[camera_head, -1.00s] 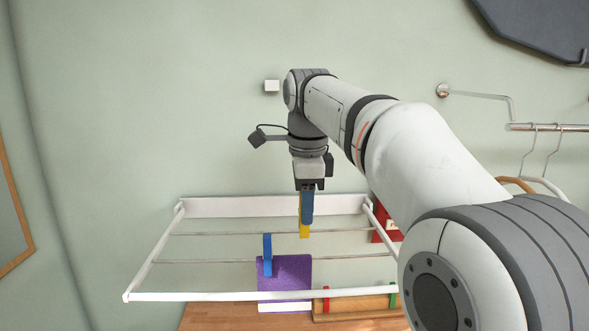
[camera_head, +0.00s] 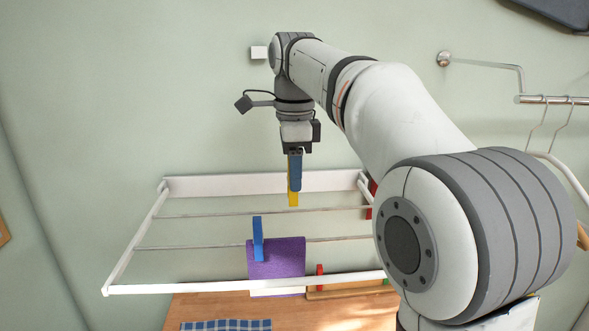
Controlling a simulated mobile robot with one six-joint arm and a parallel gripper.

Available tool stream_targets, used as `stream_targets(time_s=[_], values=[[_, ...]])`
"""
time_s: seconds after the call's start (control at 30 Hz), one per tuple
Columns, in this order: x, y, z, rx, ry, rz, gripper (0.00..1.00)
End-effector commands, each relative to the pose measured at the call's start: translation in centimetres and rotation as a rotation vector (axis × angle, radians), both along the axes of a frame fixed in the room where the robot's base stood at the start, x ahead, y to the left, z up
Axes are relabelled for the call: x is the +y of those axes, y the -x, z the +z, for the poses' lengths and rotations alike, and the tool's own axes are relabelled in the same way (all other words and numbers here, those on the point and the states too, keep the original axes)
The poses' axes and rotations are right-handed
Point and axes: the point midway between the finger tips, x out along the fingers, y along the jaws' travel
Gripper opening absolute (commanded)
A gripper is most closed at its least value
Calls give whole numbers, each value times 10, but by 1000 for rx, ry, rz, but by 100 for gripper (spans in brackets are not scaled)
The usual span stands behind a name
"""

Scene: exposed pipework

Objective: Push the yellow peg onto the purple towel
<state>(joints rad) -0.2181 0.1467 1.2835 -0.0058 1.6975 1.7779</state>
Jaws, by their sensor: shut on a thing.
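My gripper (camera_head: 294,178) points down above the drying rack and is shut on the yellow peg (camera_head: 293,199), whose lower end shows below the blue-grey fingers. The purple towel (camera_head: 277,259) hangs on the front wire of the white rack, below and slightly left of the yellow peg. The peg and the towel are apart. A blue peg (camera_head: 258,240) is clipped upright over the towel's left upper edge. The upper part of the yellow peg is hidden by my gripper.
The white wall-mounted drying rack (camera_head: 112,273) has thin wires and a front bar. Below it is a wooden surface (camera_head: 340,312) with a blue checked cloth (camera_head: 226,325) and a wooden box (camera_head: 345,290) with a red peg (camera_head: 320,270). A rail with hangers is at right.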

Motion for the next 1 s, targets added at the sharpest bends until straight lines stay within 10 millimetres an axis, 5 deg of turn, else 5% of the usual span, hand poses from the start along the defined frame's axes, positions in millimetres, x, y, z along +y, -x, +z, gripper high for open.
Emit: stream_targets(time_s=[1.0], values=[[0,1,-83,-2,0,0,13]])
